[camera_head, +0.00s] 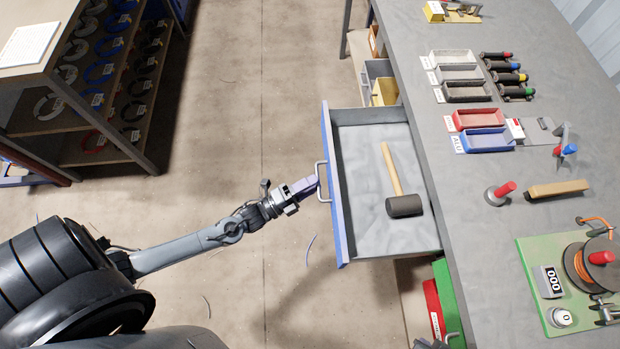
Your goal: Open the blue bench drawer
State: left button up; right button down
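The blue bench drawer (334,195) is pulled well out from the grey workbench, and its grey inside shows. A mallet (394,175) with a wooden handle and dark head lies in it. The drawer's metal handle (321,181) is on the blue front, facing left. My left gripper (313,184) is at this handle, with its fingertips at the bar. The fingers look closed around the bar, though the gap between them is too small to see clearly. Only a small part of my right gripper (436,343) shows at the bottom edge, beside the bench, and its fingers cannot be made out.
The workbench (440,130) carries small trays, several screwdrivers, a red-handled tool (501,192) and a green-based cable machine (542,290). A shelf with cable coils (100,80) is at upper left. The floor left of the drawer is mostly clear.

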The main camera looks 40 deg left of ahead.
pick_arm(q)
jog(key=p+v, duration=0.1)
jog(key=v, duration=0.9)
jog(key=shift+s+a, duration=0.2)
jog(key=shift+s, duration=0.15)
jog(key=shift+d, duration=0.1)
